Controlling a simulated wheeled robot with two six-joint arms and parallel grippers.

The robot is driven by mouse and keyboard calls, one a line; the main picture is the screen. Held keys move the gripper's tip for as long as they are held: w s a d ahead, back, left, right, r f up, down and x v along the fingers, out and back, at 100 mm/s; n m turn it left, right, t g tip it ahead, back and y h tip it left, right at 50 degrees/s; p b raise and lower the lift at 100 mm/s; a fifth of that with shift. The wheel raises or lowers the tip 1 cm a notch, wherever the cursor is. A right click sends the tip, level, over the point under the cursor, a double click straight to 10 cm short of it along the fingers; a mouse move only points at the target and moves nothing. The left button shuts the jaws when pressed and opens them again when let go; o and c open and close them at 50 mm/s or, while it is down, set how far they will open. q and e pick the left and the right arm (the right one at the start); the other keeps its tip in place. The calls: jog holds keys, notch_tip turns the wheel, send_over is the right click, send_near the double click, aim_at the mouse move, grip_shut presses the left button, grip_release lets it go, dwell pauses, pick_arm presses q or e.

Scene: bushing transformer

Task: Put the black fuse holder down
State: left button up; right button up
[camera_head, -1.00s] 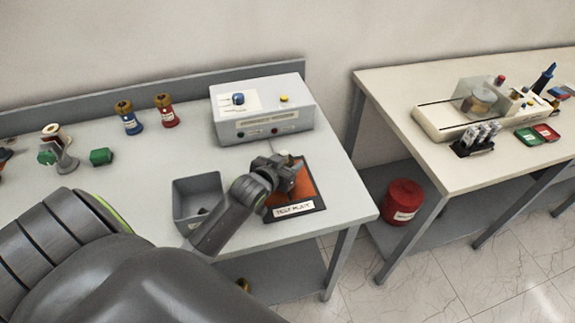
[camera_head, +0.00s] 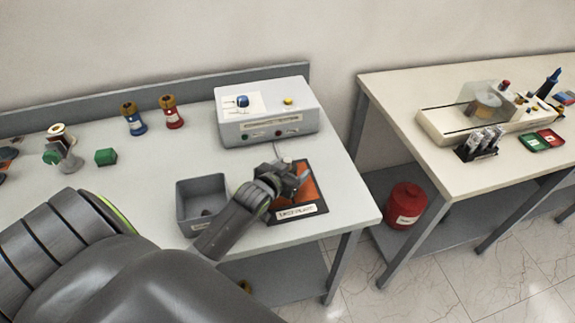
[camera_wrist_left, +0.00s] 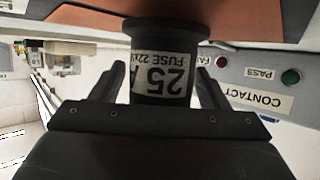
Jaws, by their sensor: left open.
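The black fuse holder (camera_wrist_left: 165,60) carries a white label reading "25 A FUSE 22x" and shows upside down in the left wrist view. Its flanged end is against or very near the orange surface of the test plate (camera_wrist_left: 240,22). My left gripper (camera_wrist_left: 160,82) is open, with one finger on each side of the holder; gaps show beside it. In the head view my left gripper (camera_head: 298,178) is low over the orange test plate (camera_head: 311,187), and the holder is mostly hidden by the gripper. My right gripper is not in view.
A grey tester box (camera_head: 266,112) stands behind the plate. A grey bin (camera_head: 202,192) with something dark inside is left of my forearm. Blue (camera_head: 133,120) and red (camera_head: 172,113) bushings stand farther back left. The table's right edge is close to the plate.

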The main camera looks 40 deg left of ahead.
pick_arm(q)
jog(key=b+v, duration=0.1)
jog(key=v, duration=1.1)
jog(key=shift+r+b, duration=0.1)
jog(key=shift+b, duration=0.2)
